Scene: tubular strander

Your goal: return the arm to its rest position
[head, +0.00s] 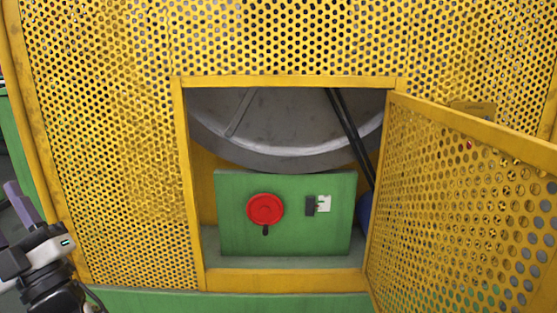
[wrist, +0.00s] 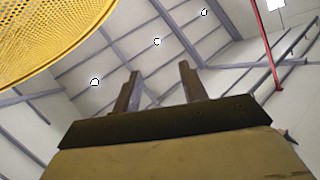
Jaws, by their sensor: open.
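My gripper (wrist: 160,82) shows in the wrist view with its two dark fingers apart and nothing between them. The fingers point up toward the ceiling. In the head view my arm is at the lower left edge, in front of the yellow perforated guard, with the gripper (head: 20,208) pointing upward. It is well to the left of the guard's opening and touches nothing that I can see. Part of the arm is cut off by the frame edge.
The yellow perforated guard (head: 95,130) fills the head view. Its hinged door (head: 465,205) stands open to the right. Inside the opening are a green panel (head: 290,235) with a red rotary knob (head: 265,208) and a large grey drum (head: 285,120).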

